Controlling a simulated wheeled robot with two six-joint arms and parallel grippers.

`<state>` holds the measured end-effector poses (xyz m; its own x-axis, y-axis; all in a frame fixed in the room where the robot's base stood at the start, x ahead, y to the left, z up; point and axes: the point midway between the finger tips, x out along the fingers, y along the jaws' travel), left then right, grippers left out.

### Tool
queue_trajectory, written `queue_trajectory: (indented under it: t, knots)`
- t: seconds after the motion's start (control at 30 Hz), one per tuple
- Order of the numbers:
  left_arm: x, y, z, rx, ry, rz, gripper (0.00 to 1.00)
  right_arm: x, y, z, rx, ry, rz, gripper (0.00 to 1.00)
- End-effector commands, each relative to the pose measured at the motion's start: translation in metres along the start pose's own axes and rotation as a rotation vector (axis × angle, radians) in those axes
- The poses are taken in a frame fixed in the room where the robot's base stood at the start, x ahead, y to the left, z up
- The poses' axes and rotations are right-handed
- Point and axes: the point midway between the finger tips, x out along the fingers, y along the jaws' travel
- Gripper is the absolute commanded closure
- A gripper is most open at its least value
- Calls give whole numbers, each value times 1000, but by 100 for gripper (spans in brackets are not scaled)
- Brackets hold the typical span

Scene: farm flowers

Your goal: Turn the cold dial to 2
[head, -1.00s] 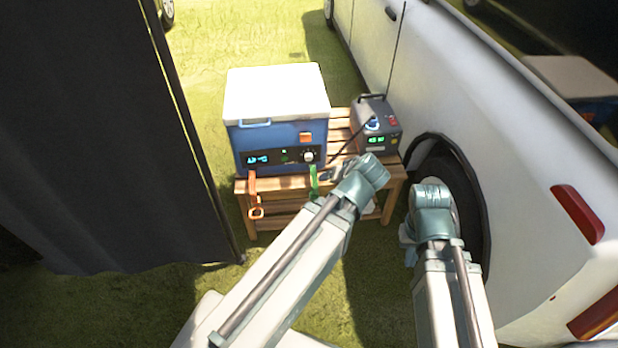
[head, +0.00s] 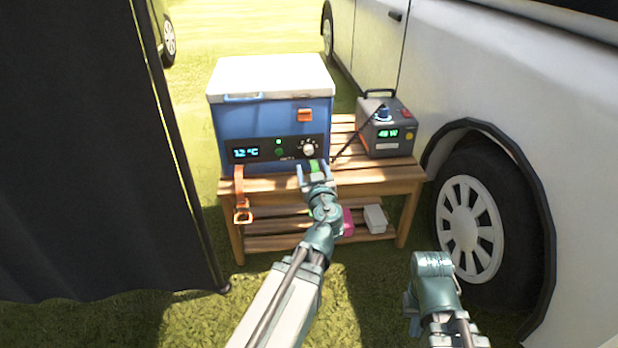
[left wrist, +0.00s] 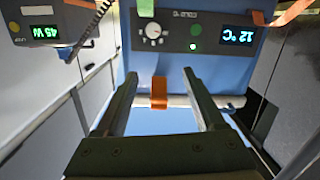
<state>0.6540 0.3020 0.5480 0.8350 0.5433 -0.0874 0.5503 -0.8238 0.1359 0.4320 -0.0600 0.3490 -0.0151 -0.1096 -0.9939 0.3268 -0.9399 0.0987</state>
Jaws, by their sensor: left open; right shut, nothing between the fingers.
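The cold dial (head: 308,147) is a light round knob on the dark front panel of a blue cooler box (head: 270,118) with a white lid. It also shows in the left wrist view (left wrist: 153,31), where the panel appears upside down. The cooler's display (head: 246,153) reads 12 °C. My left gripper (head: 313,167) is just below and in front of the dial in the head view. Its fingers (left wrist: 160,72) are open and empty in the left wrist view, with the dial beyond their tips. My right arm stands at the lower right; its jaws are hidden.
The cooler stands on a slatted wooden bench (head: 385,174). An orange strap (head: 241,195) hangs in front. A dark curtain (head: 85,150) is left, a white vehicle (head: 510,75) right.

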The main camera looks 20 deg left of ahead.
Motion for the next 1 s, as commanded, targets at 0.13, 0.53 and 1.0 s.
queue_trajectory:
  t: [0.13,0.53,1.0]
  knots:
    - [10,-5,37,-30,45,51,29,49,-5,-3,0,1,0,100]
    - [16,-4,47,-56,73,99,29,67,-6,-4,0,1,1,100]
    - [87,4,41,-55,72,96,29,67,-6,-4,0,1,0,100]
